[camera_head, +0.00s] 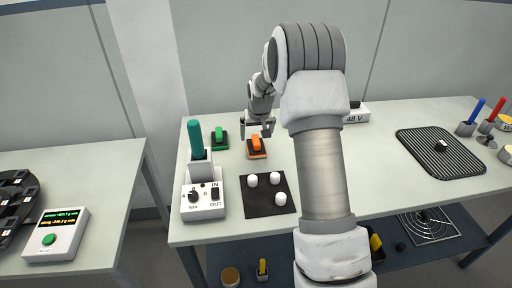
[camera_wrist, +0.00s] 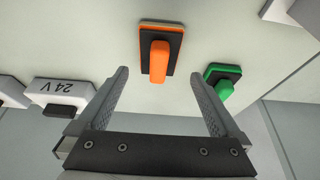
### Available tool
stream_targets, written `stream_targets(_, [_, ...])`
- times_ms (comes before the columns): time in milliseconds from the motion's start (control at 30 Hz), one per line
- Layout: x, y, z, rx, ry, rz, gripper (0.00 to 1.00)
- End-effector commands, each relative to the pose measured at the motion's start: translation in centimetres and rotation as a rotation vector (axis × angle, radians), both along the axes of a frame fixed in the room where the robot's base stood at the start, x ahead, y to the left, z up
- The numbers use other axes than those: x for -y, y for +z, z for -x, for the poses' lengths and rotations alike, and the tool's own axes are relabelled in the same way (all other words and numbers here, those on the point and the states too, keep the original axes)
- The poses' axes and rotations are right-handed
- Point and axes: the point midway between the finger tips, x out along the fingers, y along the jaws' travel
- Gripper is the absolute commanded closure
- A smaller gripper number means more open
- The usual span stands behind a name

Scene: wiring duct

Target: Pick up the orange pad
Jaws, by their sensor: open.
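The orange pad (camera_head: 257,147) sits on the table, a dark base with orange edging and an upright orange grip on top. It also shows in the wrist view (camera_wrist: 159,60), ahead of the fingers and roughly centred between them. My gripper (camera_head: 257,128) is open and empty, above the table close to the orange pad. In the wrist view both fingers (camera_wrist: 160,90) stand wide apart, one on each side of the orange grip's line. No contact with the pad shows.
A green pad (camera_head: 219,138) stands just left of the orange one. A 48 V box (camera_head: 354,118) is partly behind my arm. A dark grid mat (camera_head: 440,165) lies right.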

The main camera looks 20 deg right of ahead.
Motion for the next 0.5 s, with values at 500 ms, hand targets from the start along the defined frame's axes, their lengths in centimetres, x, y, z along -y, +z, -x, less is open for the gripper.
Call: stream_targets(500, [0.7,-4.7,-2.2,-0.001,0.001,0.0,0.0])
